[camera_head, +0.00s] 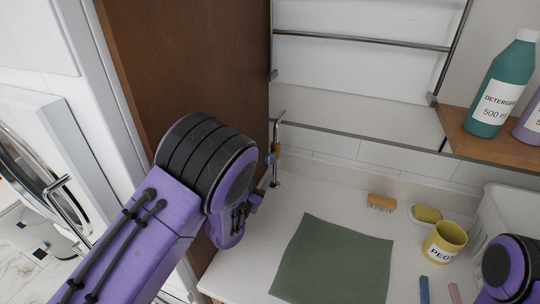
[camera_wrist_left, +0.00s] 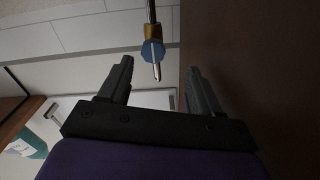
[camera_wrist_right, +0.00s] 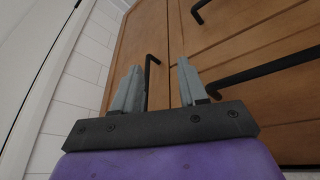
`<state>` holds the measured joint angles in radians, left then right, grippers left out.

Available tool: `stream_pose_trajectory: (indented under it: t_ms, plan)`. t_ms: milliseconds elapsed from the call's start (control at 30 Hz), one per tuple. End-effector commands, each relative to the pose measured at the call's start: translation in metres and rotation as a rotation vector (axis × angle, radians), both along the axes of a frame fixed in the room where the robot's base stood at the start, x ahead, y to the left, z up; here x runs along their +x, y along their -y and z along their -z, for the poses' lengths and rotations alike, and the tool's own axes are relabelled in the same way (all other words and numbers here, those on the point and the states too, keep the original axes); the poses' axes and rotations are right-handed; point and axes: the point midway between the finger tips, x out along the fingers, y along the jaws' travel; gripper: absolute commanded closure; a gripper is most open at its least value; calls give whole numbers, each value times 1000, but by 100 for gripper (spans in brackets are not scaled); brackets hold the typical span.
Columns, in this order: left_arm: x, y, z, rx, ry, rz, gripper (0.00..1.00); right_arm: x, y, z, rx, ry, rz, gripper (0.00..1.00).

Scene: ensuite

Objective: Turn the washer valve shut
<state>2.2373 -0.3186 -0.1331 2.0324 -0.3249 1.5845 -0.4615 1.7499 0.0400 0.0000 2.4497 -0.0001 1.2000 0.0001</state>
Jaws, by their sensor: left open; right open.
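The washer valve (camera_head: 270,159) sits on a thin upright metal pipe beside the brown wooden panel. It has a blue handle and a brass-coloured body. In the left wrist view the blue handle (camera_wrist_left: 152,51) shows ahead of the jaws, roughly between the fingertips and apart from them. My left gripper (camera_wrist_left: 157,75) is open and empty. In the head view it is beside the pipe, below the valve, partly hidden by my wrist. My right gripper (camera_wrist_right: 157,78) is open and empty, facing wooden cabinet doors in the right wrist view.
The brown panel (camera_head: 190,60) stands close to the left arm. The counter holds a green cloth (camera_head: 335,262), a brush (camera_head: 381,203), a sponge (camera_head: 428,214), a yellow cup (camera_head: 444,242) and pegs. A detergent bottle (camera_head: 503,85) stands on the shelf. A washer door (camera_head: 30,175) is at left.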

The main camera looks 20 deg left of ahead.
Motion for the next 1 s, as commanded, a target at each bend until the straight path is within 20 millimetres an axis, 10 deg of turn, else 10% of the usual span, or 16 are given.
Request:
stream_pose_trajectory:
  t_ms: [400, 767, 933, 1000]
  plan:
    - [85, 11, -3, -1, 0, 14, 36, 0, 0, -36, 0, 0, 0, 57]
    - [93, 10, -1, 1, 0, 11, 36, 0, 0, -36, 0, 0, 0, 57]
    - [93, 10, -1, 1, 0, 11, 88, 0, 0, -36, 0, 0, 0, 57]
    - [93, 10, -1, 1, 0, 11, 92, 0, 0, -36, 0, 0, 0, 57]
